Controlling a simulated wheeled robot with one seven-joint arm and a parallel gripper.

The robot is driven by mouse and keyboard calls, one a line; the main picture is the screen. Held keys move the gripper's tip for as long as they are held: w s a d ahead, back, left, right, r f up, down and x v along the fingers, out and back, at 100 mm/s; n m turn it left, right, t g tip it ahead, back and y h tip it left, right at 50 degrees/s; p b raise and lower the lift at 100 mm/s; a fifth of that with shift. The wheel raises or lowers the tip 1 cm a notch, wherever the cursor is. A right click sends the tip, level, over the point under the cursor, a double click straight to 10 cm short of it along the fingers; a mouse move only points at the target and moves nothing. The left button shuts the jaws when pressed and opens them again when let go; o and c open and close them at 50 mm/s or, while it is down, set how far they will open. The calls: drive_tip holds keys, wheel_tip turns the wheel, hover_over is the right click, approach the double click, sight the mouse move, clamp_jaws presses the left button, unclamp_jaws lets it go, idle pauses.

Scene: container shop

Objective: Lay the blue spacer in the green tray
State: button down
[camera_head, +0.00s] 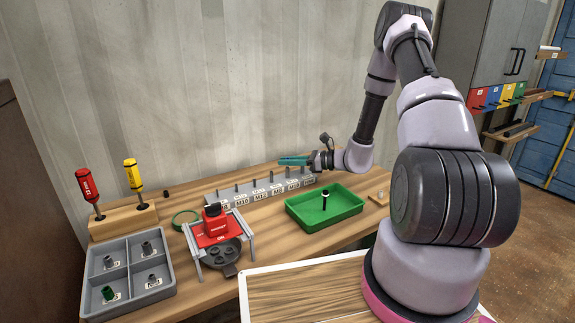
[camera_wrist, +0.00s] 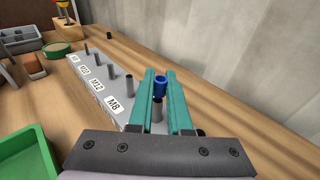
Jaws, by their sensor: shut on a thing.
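The blue spacer (camera_wrist: 160,86) is a small ring-like piece between my gripper's teal fingers in the wrist view. It is at the top of a grey upright pin (camera_wrist: 158,108) of the labelled rack; I cannot tell whether it is around the pin or just above it. My gripper (camera_head: 282,160) is shut on the spacer, over the right part of the rack (camera_head: 260,190). The spacer cannot be made out in the head view. The tray also shows in the wrist view (camera_wrist: 30,165).
A red device on a metal stand (camera_head: 217,225) is left of the tray. A grey divided bin (camera_head: 92,290), a screwdriver block (camera_head: 122,222) and a green ring (camera_head: 184,218) are farther left. The wall runs close behind the rack.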

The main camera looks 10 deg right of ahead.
wheel_tip(320, 180, up, 8)
drive_tip(key=w+d+r+m+t+h, duration=0.2)
drive_tip(key=d+r+m+t+h, duration=0.5)
drive_tip(key=d+m+t+h, duration=0.15)
drive_tip(key=a+f+n+g+y, duration=0.1)
drive_tip(key=a+n+g+y, duration=0.1)
drive_tip(key=s+a+f+n+g+y, duration=0.1)
drive_tip(key=a+f+n+g+y, duration=0.1)
drive_tip(key=a+n+g+y, duration=0.1)
drive_tip(key=a+f+n+g+y, duration=0.2)
drive_tip(key=a+y, duration=0.1)
drive_tip(key=shift+s+f+n+g, duration=0.2)
drive_tip(key=shift+n+g, duration=0.05)
drive_tip(key=shift+n, duration=0.1)
drive_tip(key=shift+s+a+f+n+g+y, duration=0.3)
drive_tip(key=shift+n+g, duration=0.1)
drive_tip(key=shift+g, duration=0.1)
drive_tip(key=shift+f, duration=4.8)
